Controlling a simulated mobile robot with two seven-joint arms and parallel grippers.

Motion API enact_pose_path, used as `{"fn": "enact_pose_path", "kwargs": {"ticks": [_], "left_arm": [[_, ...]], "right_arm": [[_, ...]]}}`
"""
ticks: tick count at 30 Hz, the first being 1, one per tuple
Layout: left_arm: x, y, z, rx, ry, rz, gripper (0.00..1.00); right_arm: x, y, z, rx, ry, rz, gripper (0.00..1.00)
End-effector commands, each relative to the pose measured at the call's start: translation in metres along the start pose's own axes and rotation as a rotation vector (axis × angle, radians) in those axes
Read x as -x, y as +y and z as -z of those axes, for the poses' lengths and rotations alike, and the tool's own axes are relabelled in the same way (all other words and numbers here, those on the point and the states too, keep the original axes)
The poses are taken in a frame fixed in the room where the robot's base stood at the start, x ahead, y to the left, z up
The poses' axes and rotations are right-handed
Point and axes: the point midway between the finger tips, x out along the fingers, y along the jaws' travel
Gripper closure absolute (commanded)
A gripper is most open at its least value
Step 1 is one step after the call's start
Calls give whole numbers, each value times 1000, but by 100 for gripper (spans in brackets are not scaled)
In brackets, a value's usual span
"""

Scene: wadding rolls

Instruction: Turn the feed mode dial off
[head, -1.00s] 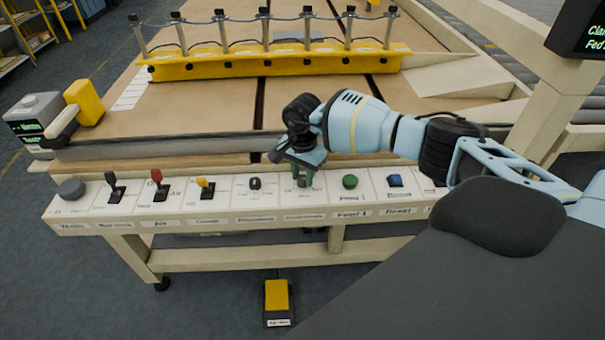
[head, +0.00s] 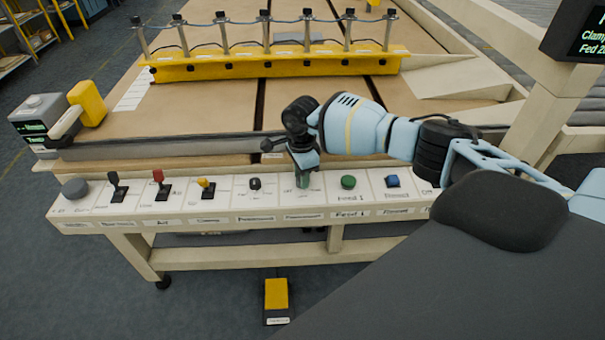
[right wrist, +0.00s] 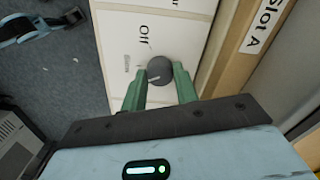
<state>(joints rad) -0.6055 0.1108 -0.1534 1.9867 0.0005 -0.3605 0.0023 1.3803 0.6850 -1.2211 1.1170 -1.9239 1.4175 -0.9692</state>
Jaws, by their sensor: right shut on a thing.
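The dial in my right gripper is a dark grey round knob (right wrist: 160,68) with a pale pointer line, on the white control panel (head: 230,197). In the right wrist view the word "Off" is printed on the panel above and left of the knob. The pointer line is at the knob's lower left, not facing that word. My right gripper (head: 303,182) reaches down onto the panel, and its green fingers (right wrist: 160,76) are shut on the knob's two sides. In the head view the gripper hides the knob. My left gripper is not in view.
Left of the gripper are a small black dial (head: 255,184) and yellow (head: 206,186), red (head: 160,180) and black (head: 116,183) levers. Right of it are a green button (head: 348,182) and a blue button (head: 392,181). A yellow pedal (head: 276,294) lies on the floor.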

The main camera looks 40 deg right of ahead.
Motion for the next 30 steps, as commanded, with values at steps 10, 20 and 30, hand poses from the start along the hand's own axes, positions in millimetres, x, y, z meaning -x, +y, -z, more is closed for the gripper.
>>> {"fn": "enact_pose_path", "kwargs": {"ticks": [10,20,30], "left_arm": [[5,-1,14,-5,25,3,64],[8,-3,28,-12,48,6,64],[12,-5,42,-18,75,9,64]], "right_arm": [[2,0,0,-331,0,2,93],[3,0,0,-644,-1,2,93],[3,0,0,-967,-1,3,93]]}}
